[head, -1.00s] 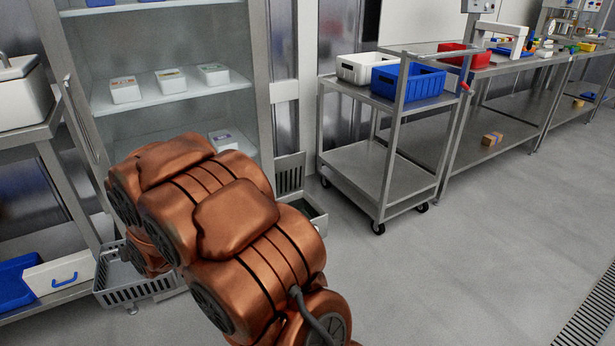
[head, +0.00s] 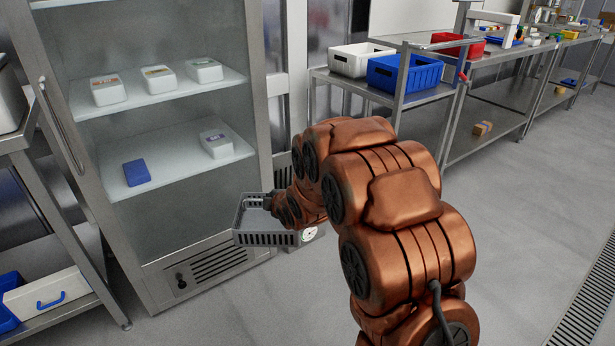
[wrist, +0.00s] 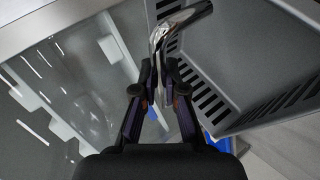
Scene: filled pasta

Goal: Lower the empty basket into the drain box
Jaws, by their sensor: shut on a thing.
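The grey slotted basket (head: 265,239) hangs in the air in front of the fridge in the head view. Its visible inside looks empty. In the wrist view the basket (wrist: 245,62) fills the upper right, looking tilted there. My gripper (wrist: 160,88) is shut on its shiny bent metal handle (wrist: 164,42). In the head view my gripper is small and partly hidden by my copper arm. A grey slotted panel (head: 283,180), seemingly part of the drain box, shows just behind the arm, right of the basket. The rest of the box is hidden there.
The glass-front fridge (head: 155,220) with white tubs and a blue pack stands behind the basket. A steel cart with a white bin (head: 350,62) and a blue bin (head: 405,74) is to the right. Open grey floor (head: 540,210) lies at front right.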

